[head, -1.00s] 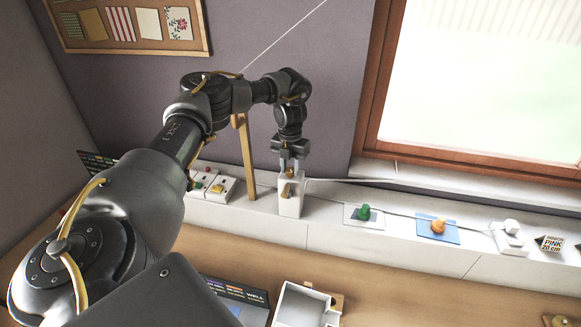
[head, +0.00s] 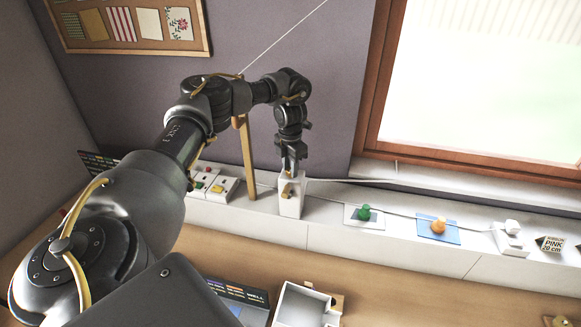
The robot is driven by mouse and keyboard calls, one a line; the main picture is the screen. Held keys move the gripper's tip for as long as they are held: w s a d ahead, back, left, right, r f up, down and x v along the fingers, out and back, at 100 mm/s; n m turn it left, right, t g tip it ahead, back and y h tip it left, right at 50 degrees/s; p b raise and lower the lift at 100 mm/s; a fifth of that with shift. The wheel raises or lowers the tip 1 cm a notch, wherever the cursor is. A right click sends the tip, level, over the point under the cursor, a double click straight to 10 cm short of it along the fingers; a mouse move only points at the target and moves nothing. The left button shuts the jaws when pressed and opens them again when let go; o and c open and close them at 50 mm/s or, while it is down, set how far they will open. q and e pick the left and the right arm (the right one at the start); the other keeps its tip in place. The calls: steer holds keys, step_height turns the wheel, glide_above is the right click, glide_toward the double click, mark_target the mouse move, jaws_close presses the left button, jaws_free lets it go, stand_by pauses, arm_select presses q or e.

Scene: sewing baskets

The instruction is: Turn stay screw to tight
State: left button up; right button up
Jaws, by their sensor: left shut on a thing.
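A white upright block (head: 291,205) stands on the white ledge, with a small brass-coloured screw (head: 287,190) on its front; I take this to be the stay screw. My left gripper (head: 291,170) points down at the top of the block. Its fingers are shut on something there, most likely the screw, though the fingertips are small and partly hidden. A wooden strut (head: 246,160) leans just left of the block. My right gripper is not in view.
White switch plates (head: 213,187) sit left of the strut. A green knob (head: 364,212), an orange knob (head: 438,225) and a white knob (head: 511,227) stand along the ledge to the right. A white tray (head: 300,305) lies on the table below.

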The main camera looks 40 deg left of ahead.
arm_select(q)
steer(key=shift+w+r, duration=0.1)
steer(key=shift+r, duration=0.05)
steer(key=o, duration=1)
step_height(320, 180, up, 11)
steer(key=shift+f+b, duration=0.15)
steer(key=shift+b, duration=0.15)
steer(key=shift+f, duration=0.1)
